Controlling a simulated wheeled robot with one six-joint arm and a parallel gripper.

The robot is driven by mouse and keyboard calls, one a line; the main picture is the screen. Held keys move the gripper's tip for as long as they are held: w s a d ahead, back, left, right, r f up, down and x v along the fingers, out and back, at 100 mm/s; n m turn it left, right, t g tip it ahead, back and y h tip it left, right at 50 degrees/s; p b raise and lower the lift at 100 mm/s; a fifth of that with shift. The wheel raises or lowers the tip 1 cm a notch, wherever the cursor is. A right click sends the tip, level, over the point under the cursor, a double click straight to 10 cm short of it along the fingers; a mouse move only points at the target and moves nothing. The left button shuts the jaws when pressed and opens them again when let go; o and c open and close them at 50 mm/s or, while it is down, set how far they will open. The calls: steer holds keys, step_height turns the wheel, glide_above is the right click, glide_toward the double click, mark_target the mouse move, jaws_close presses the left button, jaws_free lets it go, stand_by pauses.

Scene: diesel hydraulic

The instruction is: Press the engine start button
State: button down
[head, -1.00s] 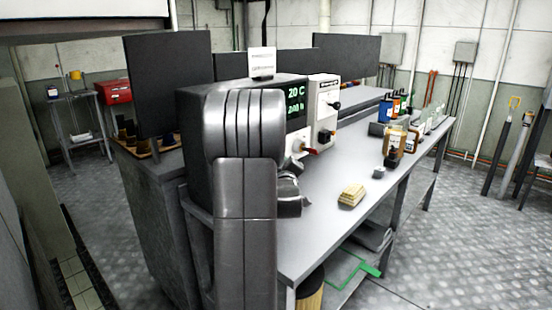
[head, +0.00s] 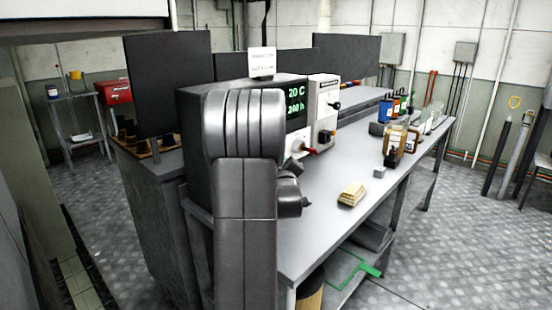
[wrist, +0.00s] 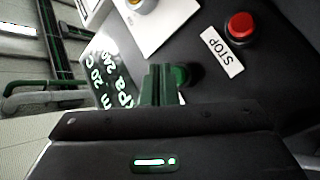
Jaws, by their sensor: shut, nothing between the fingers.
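The dark console (head: 190,104) stands on the workbench, with a lit green-text display (head: 297,103) on its face. In the wrist view a dark green round button (wrist: 184,74) sits on the black panel, partly hidden behind my fingers; any label beside it is mostly covered. My gripper (wrist: 163,72) is shut and empty, its fingertips close to this button; I cannot tell whether they touch it. A red button (wrist: 240,26) with a white STOP label (wrist: 221,52) is to its upper right. In the head view my arm hides much of the console front.
A white panel with a knob (wrist: 141,4) is above my fingers in the wrist view; the display is to their left. On the workbench (head: 322,207) lie a yellowish stack (head: 351,194) and a small grey block (head: 379,172).

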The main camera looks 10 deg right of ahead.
steer(key=shift+a, duration=0.1)
steer(key=shift+w+a+b, duration=0.2)
steer(key=shift+w+b, duration=0.1)
steer(key=shift+b, duration=0.15)
steer(key=shift+w+a, duration=0.3)
steer(key=shift+w, duration=0.15)
stand_by(0.7)
steer(key=shift+s+d+b, duration=0.1)
steer(key=shift+b, duration=0.25)
steer(key=shift+s+d+b, duration=0.45)
steer(key=shift+s+b, duration=0.1)
steer(key=shift+s, duration=0.1)
steer(key=shift+s+d, duration=0.1)
steer(key=s+d+b, duration=0.1)
steer(key=s, duration=0.1)
steer(key=s+d+b, duration=0.1)
steer(key=d, duration=0.1)
steer(key=shift+s+b, duration=0.3)
steer(key=shift+s, duration=0.1)
